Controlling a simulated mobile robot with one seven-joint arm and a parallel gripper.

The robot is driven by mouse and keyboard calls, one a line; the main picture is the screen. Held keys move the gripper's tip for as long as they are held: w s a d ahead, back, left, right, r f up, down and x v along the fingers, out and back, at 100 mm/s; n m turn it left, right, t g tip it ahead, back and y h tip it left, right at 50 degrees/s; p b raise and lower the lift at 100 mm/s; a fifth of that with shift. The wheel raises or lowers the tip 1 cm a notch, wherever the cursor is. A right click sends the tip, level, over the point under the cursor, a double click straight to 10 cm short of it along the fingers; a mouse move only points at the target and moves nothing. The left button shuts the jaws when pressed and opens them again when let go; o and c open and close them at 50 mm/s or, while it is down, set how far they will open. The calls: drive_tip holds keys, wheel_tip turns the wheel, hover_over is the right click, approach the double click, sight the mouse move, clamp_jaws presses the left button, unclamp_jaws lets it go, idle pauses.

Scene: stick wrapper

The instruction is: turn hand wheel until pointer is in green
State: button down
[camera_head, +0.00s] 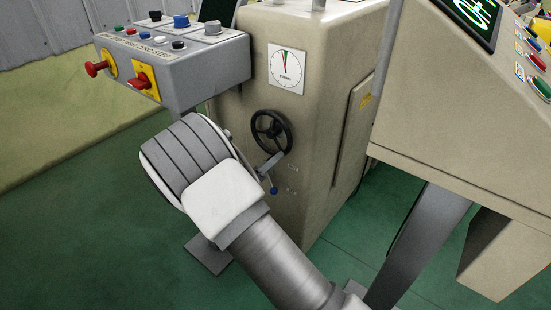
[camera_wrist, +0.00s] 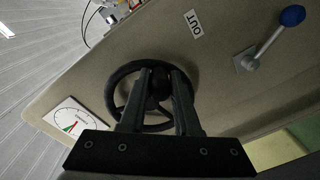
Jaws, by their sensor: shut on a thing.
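The black hand wheel (camera_head: 271,131) is mounted on the front of the beige machine. It fills the middle of the wrist view (camera_wrist: 112,92). My gripper (camera_wrist: 161,80) has its two dark fingers on either side of the wheel's central part and is shut on the wheel; the exact contact is partly hidden by the fingers. The pointer is too small to place exactly against the green.
A lever with a blue knob (camera_head: 273,190) is below the wheel, beside small labels. A grey button box (camera_head: 180,62) with red knobs juts out at upper left. A beige console (camera_head: 460,100) stands at right. Green floor lies open at lower left.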

sight(273, 153)
drive_tip(key=shift+w+a+f+m, duration=0.25)
drive_tip(key=shift+a+m, duration=0.15)
drive_tip(key=shift+m, duration=0.55)
drive_tip(key=shift+w+a+f+m, duration=0.25)
drive_tip(key=shift+w+a+m, duration=0.1)
drive_tip(key=shift+m, duration=0.55)
drive_tip(key=shift+w+a+f+m, duration=0.25)
drive_tip(key=shift+a+m, duration=0.15)
drive_tip(key=shift+m, duration=0.55)
drive_tip(key=c, duration=0.6)
unclamp_jaws()
drive_tip(key=shift+c, duration=0.2)
drive_tip(key=p+v, duration=0.3)
drive_tip(key=v, duration=1.4)
drive_tip(key=shift+s+f+p, duration=0.2)
drive_tip(key=shift+s+p, duration=0.05)
drive_tip(key=shift+p, duration=0.15)
drive_tip(key=shift+a, duration=0.1)
